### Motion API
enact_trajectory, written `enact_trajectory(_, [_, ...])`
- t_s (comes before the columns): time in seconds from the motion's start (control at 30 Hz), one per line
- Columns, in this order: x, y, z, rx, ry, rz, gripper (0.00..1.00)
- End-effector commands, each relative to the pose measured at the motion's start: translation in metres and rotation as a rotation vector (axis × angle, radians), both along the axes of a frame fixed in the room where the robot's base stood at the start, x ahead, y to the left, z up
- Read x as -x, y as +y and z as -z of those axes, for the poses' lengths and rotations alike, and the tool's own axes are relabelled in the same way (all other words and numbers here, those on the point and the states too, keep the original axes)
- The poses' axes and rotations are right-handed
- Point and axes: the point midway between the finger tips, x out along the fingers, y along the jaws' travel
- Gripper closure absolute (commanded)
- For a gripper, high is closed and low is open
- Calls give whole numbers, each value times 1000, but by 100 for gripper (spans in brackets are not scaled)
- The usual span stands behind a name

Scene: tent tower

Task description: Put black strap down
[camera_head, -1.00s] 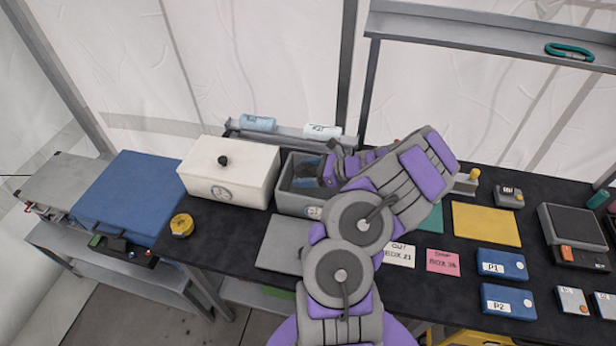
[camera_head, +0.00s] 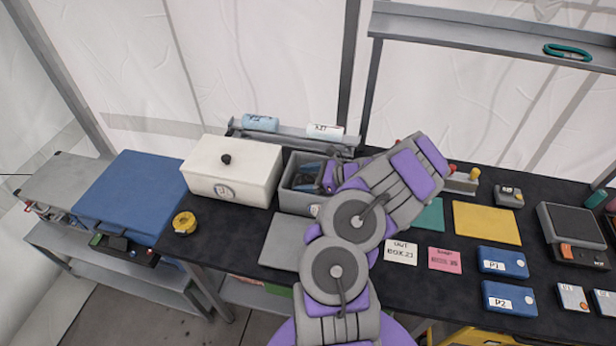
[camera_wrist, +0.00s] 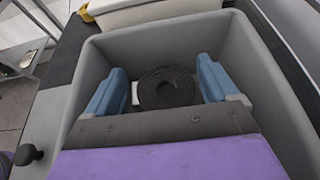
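The black strap (camera_wrist: 167,88) is a rolled coil inside the open grey box. It lies between the two blue fingers of my gripper (camera_wrist: 163,88) in the wrist view. The fingers are spread wide, with a gap at the left of the coil; the right finger is close to it, and I cannot tell if they touch. The grey box (camera_wrist: 75,85) surrounds the fingers. In the head view the box (camera_head: 293,200) stands on the black table, and my arm hides its right part. The coil cannot be made out there.
A white lidded box (camera_head: 240,165) stands left of the grey box. A grey flat panel (camera_head: 283,243) lies in front. A yellow tape roll (camera_head: 184,223) is at the table's left end. Blue boxes (camera_head: 502,263) and a yellow sheet (camera_head: 487,224) lie at the right.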

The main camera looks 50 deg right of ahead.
Motion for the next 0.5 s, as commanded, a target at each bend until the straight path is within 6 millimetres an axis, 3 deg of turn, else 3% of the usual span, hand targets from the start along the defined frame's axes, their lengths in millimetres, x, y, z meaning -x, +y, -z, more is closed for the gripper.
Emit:
enact_trajectory(0.13, [0, -5, 3, -2, 2, 2, 0])
enact_trajectory(0.37, [0, -6, 2, -3, 3, 3, 0])
enact_trajectory(0.5, [0, -7, -10, -1, 0, 3, 0])
